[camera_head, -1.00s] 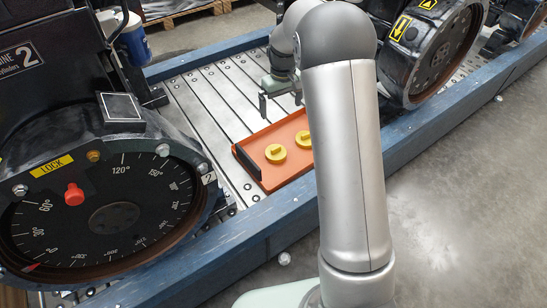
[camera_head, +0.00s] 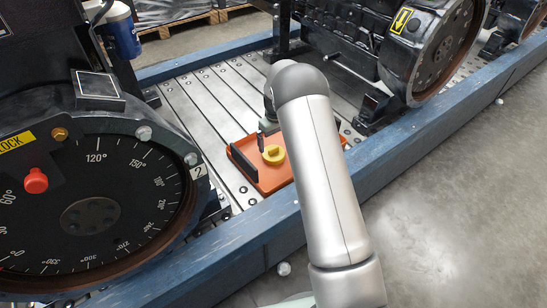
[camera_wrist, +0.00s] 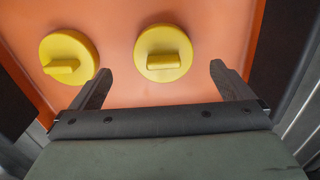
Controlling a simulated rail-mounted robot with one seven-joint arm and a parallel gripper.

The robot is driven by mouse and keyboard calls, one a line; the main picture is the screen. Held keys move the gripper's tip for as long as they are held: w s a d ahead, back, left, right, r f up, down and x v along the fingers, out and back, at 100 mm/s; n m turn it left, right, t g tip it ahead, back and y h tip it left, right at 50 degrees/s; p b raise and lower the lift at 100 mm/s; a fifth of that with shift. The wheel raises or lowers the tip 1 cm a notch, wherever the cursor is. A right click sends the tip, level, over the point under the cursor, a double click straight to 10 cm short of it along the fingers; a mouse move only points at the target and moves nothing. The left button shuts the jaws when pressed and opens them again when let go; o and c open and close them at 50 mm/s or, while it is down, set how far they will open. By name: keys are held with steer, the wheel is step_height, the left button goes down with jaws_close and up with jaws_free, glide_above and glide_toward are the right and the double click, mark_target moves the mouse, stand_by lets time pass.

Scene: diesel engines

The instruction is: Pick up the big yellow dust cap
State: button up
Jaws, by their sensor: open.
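Two round yellow dust caps with raised grip bars lie on an orange tray (camera_head: 270,181). In the wrist view one cap (camera_wrist: 163,72) is ahead of my gripper (camera_wrist: 160,68), between the lines of its fingers. The other cap (camera_wrist: 68,42) lies to the left, outside the left finger. They look nearly equal in size, so I cannot tell which is the big one. My gripper is open and empty, with its fingers apart from both caps' grip bars. In the head view one cap (camera_head: 274,156) shows beside a dark finger; my arm hides the other.
The tray has black end handles (camera_head: 243,163) and sits on a slatted metal deck (camera_head: 205,105). A blue beam (camera_head: 235,235) edges the deck. Engines with a dial (camera_head: 90,215) at left and a flywheel (camera_head: 440,55) at right flank the tray.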

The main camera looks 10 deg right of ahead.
mark_target(273, 148)
steer(key=shift+w+a+f+b, duration=0.1)
steer(key=shift+f+b, duration=0.35)
steer(key=shift+f, duration=0.45)
steer(key=shift+w+a+f+b, duration=0.15)
steer(key=shift+f+b, duration=0.25)
steer(key=shift+f, duration=0.5)
steer(key=shift+w+a+f+b, duration=0.1)
steer(key=shift+f+b, duration=0.35)
steer(key=shift+f, duration=0.45)
steer(key=c, duration=1.2)
